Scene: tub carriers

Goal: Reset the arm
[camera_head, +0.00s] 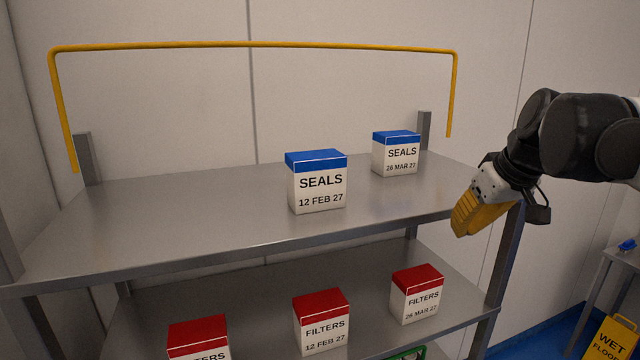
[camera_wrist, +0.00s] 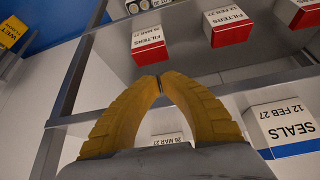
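My gripper (camera_head: 460,232) is at the right end of the upper shelf (camera_head: 160,225), pointing down and left, beside the shelf's right post. In the wrist view, the yellow fingers of my gripper (camera_wrist: 160,80) arch together and their tips meet, with nothing between them. Two white boxes with blue tops stand on the upper shelf: the SEALS 12 FEB 27 box (camera_head: 318,185) near the middle and the SEALS 26 MAR 27 box (camera_head: 397,155) farther back. The latter shows partly between the fingers in the wrist view (camera_wrist: 171,139).
Several red-topped FILTERS boxes, including one dated 26 MAR 27 (camera_head: 417,297), stand on the lower shelf (camera_head: 255,285). A yellow rail (camera_head: 250,44) runs along the back. A side table (camera_head: 625,257) and a yellow wet-floor sign (camera_head: 613,342) are at the right.

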